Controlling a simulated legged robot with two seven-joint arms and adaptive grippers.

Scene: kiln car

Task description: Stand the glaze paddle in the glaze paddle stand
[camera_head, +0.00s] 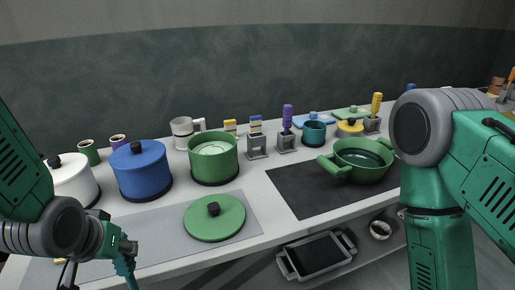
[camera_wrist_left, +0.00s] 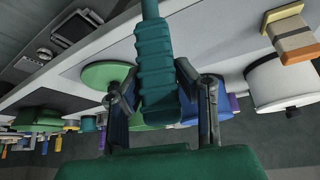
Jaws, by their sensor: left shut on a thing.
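The glaze paddle shows as a teal ribbed handle (camera_wrist_left: 157,70) in the left wrist view, with its shaft running up out of the top of the picture. My left gripper (camera_wrist_left: 160,100) is shut on this handle, a finger on each side. In the head view the left gripper (camera_head: 122,256) is at the lower left, in front of the counter, with a bit of the teal handle (camera_head: 125,270) below it. A grey stand (camera_head: 257,147) at the counter's back middle has a blue and beige block at its top; I cannot tell whether that block is behind it. My right gripper is out of view.
Two more grey stands hold a purple handle (camera_head: 288,116) and a yellow handle (camera_head: 376,104). A green pot (camera_head: 214,170), blue pot (camera_head: 143,178) and white pot (camera_head: 75,185) stand at left. A green lid (camera_head: 214,225) lies in front. A green pan (camera_head: 360,163) sits on the dark hob.

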